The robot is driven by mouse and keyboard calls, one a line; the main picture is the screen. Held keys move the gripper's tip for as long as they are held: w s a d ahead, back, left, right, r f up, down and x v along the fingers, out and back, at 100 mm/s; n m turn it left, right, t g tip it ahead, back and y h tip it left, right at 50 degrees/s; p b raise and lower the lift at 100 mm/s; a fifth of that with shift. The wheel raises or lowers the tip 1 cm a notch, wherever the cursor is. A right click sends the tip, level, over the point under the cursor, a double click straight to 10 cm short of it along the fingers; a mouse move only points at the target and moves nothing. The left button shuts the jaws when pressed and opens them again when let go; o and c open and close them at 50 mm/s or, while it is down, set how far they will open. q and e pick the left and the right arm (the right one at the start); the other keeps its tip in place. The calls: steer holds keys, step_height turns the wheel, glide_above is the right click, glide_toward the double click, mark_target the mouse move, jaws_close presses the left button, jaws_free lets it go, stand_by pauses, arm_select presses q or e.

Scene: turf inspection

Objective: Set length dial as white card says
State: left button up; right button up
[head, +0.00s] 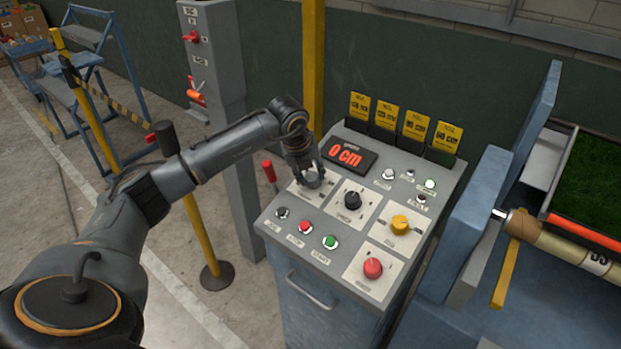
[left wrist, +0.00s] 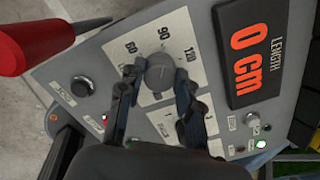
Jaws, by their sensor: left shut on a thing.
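The length dial (left wrist: 160,70) is a grey knob on a white plate marked 60, 90 and 120 in the left wrist view. My left gripper (head: 311,178) is at this dial, its two fingers on either side of the knob and shut on it. In the head view the gripper hides most of the dial. The pointer setting cannot be read clearly. The length display (head: 347,156) reads 0 cm in red; it also shows in the left wrist view (left wrist: 254,50). I cannot make out a white card with a length on it. My right gripper is not in view.
The grey panel holds a black dial (head: 352,200), a yellow knob (head: 400,224), a red button (head: 373,268) and a green button (head: 330,242). Several yellow cards (head: 415,125) stand along its back. A red-tipped lever (head: 268,170) rises at the panel's left.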

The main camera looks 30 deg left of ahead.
arm_select(q)
steer(key=shift+n, duration=0.6)
steer(key=o, duration=1.2)
steer(key=shift+c, duration=0.2)
steer(key=v, duration=1.2)
